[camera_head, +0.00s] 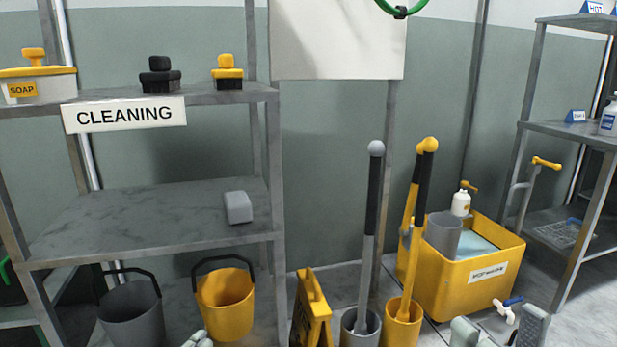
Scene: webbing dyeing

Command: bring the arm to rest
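The task names no object, only my arm. Two grey finger parts of my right gripper (498,332) show at the bottom edge, right of centre, in front of the yellow tub. They stand apart with nothing seen between them, and the rest of the gripper is cut off. Only a small pale tip of my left gripper (197,339) shows at the bottom edge, in front of the lower shelf and just below the yellow bucket. Its fingers are mostly out of view, so its opening cannot be judged.
A grey shelf (110,222) at left holds a grey block (238,207), brushes and a soap box (38,84). Below are a dark bucket (132,312) and yellow bucket (225,302). Long-handled tools stand in holders (402,328) by the yellow tub (465,285). Another rack (565,130) stands right.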

